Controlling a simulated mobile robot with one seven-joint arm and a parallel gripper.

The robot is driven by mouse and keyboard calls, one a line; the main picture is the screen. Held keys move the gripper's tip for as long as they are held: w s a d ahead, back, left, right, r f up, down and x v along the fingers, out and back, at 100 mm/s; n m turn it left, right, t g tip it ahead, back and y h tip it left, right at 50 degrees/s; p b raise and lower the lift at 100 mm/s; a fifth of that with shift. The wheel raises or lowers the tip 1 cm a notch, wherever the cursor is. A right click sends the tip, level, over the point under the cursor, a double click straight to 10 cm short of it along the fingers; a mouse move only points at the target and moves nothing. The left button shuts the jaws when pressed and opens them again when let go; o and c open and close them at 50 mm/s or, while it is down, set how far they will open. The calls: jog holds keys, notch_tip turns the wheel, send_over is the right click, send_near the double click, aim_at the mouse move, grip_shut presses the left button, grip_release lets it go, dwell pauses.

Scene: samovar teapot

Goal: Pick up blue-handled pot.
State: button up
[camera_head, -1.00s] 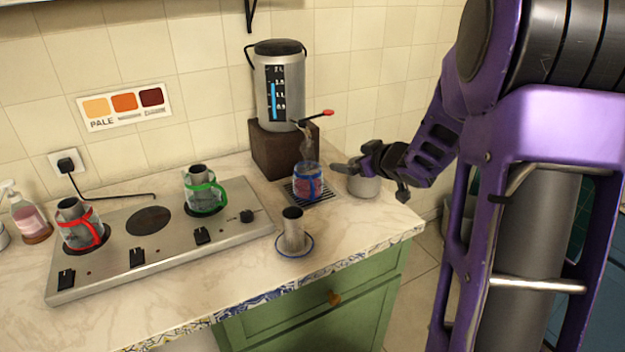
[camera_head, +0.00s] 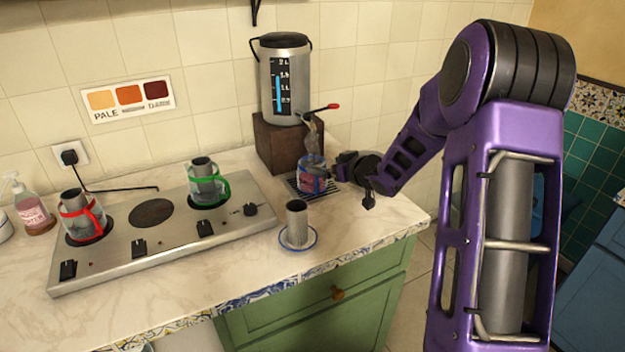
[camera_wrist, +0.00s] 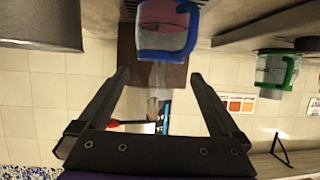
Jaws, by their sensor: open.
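The blue-handled pot (camera_head: 313,181) is a clear pot with blue bands and reddish contents. It stands on a dark grate (camera_head: 298,187) below the spout of the samovar (camera_head: 284,80). My gripper (camera_head: 350,182) is just right of the pot in the head view, and is partly blurred by the dark wrist there. In the wrist view, which is upside down, my gripper (camera_wrist: 160,77) has its two fingers apart with nothing held between them.
A metal cup (camera_head: 297,222) on a saucer stands in front of the grate. The stove (camera_head: 165,235) at left holds a green-handled pot (camera_head: 207,187) and a red-handled pot (camera_head: 82,219). A red-tipped lever (camera_head: 330,106) sticks out from the samovar above the pot.

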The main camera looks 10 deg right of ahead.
aim_at(318, 163)
jog(key=x, duration=0.5)
jog(key=shift+w+a+f+b, duration=0.15)
jog(key=shift+w+f+b, duration=0.05)
jog(key=shift+b, duration=0.2)
jog(key=shift+r, duration=0.1)
grip_shut()
